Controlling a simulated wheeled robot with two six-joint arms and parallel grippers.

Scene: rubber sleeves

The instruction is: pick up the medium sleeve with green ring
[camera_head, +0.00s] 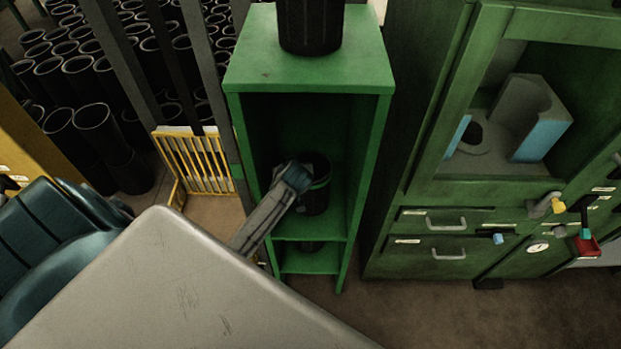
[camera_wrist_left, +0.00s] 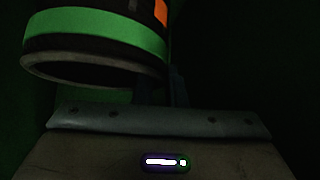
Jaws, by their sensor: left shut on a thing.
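The medium sleeve with green ring (camera_head: 319,196) is a black cylinder with a thin green band. It is upright in the middle compartment of the narrow green shelf (camera_head: 308,75). My left gripper (camera_head: 298,174) reaches into that compartment from the lower left and is shut on the sleeve. In the left wrist view the sleeve (camera_wrist_left: 95,50) fills the upper left, with its bright green ring, an orange mark and its lower rim showing. The gripper's fingertips are hard to make out there. Whether the sleeve's base touches the shelf board is unclear. My right gripper is not in view.
A larger black sleeve (camera_head: 311,25) stands on the shelf top. A green cabinet (camera_head: 445,170) stands close on the right. A yellow rack (camera_head: 194,162) and many black sleeves (camera_head: 98,130) are at the left.

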